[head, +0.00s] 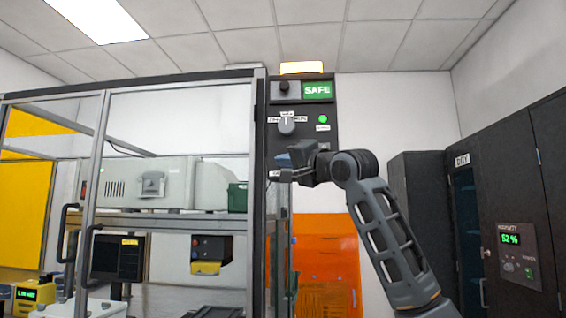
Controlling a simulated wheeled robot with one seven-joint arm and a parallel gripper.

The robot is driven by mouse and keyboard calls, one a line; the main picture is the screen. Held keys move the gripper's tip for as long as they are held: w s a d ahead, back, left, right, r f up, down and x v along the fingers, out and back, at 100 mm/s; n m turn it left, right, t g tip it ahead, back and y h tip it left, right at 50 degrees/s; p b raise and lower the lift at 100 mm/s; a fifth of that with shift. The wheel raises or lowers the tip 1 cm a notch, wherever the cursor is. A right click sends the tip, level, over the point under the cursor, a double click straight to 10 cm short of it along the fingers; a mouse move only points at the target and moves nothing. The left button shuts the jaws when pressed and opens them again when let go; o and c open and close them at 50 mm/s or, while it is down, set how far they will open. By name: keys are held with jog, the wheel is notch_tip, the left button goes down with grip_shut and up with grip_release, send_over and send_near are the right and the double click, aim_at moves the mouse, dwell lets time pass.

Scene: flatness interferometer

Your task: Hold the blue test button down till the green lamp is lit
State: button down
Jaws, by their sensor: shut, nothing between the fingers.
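The dark control column (330,98) stands at the right end of the glazed enclosure. A small round green lamp (323,119) on it looks bright green, with a white label under it. My gripper (279,176) is in front of the column's lower part, its fingers shut, empty and pointing left. A small white label (274,174) shows at the fingertips; its text is too small to read. I cannot make out the blue test button; my gripper and wrist cover that part of the column. Whether the fingertips touch anything cannot be told.
The framed enclosure (258,120) is at left. An orange panel (325,245) is below; dark cabinets (420,225) stand right.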

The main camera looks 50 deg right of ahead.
jog(key=shift+s+a, duration=0.5)
jog(key=shift+a, duration=0.1)
jog(key=shift+a, duration=0.1)
jog(key=shift+s+a, duration=0.8)
jog(key=shift+a, duration=0.2)
jog(key=shift+s+a, duration=0.75)
jog(key=shift+a, duration=0.2)
